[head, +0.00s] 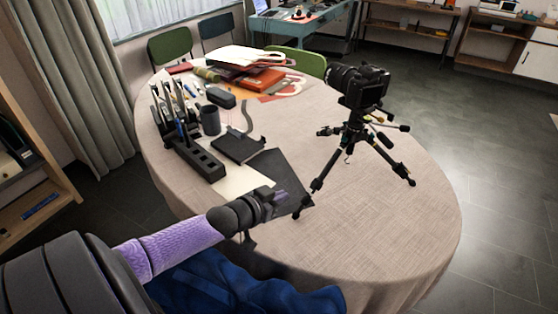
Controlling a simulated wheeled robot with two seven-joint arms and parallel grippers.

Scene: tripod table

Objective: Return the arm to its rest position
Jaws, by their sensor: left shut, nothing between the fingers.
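My left arm comes in from the lower left, with a purple sleeve-like section and dark joints. My left gripper (275,203) is dark and shut, with nothing seen in it. It is over the near edge of the oval table (390,230), close to a tripod foot; whether they touch cannot be told. A black camera (362,86) sits on a small black tripod (354,137) that stands upright on the table with its legs spread. My right gripper is not in view.
A dark organiser (190,148) with pens, a dark cup (210,120), a black device (238,148) and dark sheets (281,170) lie on the table's left. Books (262,79) are piled at the back. The table's right side is clear. Chairs (170,45) stand behind.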

